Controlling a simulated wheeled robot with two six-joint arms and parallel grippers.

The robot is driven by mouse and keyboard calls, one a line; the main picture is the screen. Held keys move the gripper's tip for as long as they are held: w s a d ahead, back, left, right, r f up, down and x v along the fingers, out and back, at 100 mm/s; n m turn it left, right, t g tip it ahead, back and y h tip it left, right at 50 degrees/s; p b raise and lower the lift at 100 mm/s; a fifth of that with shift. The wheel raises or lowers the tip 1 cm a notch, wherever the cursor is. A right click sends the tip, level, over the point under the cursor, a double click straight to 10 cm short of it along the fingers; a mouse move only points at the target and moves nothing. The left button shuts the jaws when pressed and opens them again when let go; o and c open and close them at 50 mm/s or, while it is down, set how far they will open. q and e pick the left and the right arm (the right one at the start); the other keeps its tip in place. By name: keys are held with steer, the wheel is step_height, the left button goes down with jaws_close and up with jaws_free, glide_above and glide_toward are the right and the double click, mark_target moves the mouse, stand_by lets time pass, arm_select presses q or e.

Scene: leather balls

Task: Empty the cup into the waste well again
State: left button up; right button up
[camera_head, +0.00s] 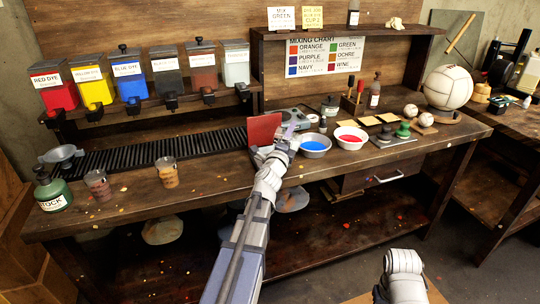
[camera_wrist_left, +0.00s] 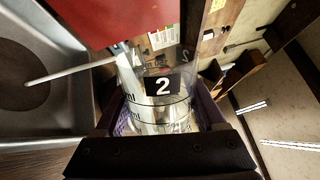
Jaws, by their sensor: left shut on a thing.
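My left gripper (camera_head: 276,149) is at the back middle of the bench, beside an upright red panel (camera_head: 264,130). In the left wrist view the gripper (camera_wrist_left: 160,125) is shut on a clear cup (camera_wrist_left: 162,106) marked 2, with measuring lines on its wall. The cup is between the fingers; I cannot tell what is in it. A grey metal basin (camera_wrist_left: 70,118) with a dark round area lies left of the cup in the wrist view; I cannot tell whether it is the waste well. My right gripper is out of view.
Bowls of blue (camera_head: 314,145) and red liquid (camera_head: 350,138) stand right of my left gripper. Two brownish cups (camera_head: 167,173) and a green stock bottle (camera_head: 52,190) stand at the left. Dye dispensers (camera_head: 130,75) hang above a black ribbed strip (camera_head: 135,152). The front left-middle bench is mostly clear.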

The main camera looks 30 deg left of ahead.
arm_select(q)
steer(key=shift+a+r, duration=0.1)
steer(key=shift+a, duration=0.1)
steer(key=shift+a+f+n+y+b, duration=0.15)
steer(key=shift+f+n+b, duration=0.05)
steer(key=shift+n, duration=0.4)
steer(key=shift+a+f+n+y+b, duration=0.1)
steer(key=shift+f+n+y+b, duration=0.1)
steer(key=shift+n, duration=0.4)
stand_by(0.9)
steer(key=shift+s+a+r+n, duration=0.1)
steer(key=shift+n, duration=0.3)
stand_by(0.3)
